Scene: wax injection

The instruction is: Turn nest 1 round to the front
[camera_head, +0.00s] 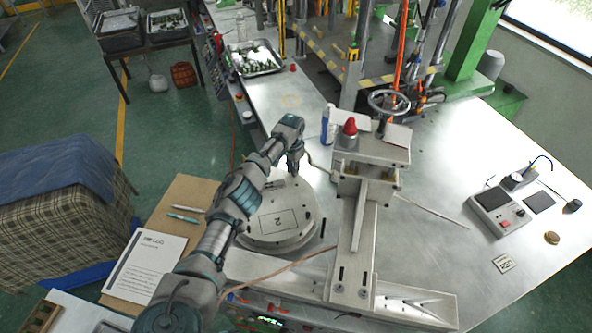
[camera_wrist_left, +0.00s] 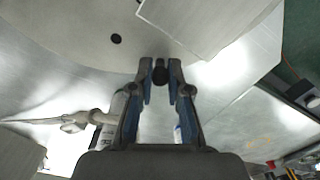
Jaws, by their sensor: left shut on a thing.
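A round pale turntable (camera_head: 262,236) lies on the metal bench, left of the press column. The rectangular nest outline marked 2 faces the near side; I cannot make out a number 1. My left gripper (camera_head: 296,172) reaches down at the turntable's far edge. In the left wrist view, my left gripper (camera_wrist_left: 160,84) is shut on a small dark knob (camera_wrist_left: 160,70) by the rim of the pale disc (camera_wrist_left: 70,22). A flat pale block (camera_wrist_left: 205,18) lies on the disc there. My forearm covers the turntable's left edge. My right gripper is not in view.
A press column (camera_head: 353,240) with a red-topped part (camera_head: 349,128) and a handwheel (camera_head: 389,101) stands right of the turntable. A blue-and-white bottle (camera_head: 328,124) stands behind. A control box (camera_head: 497,208) sits at the right. Papers (camera_head: 148,262) and pens lie at the left.

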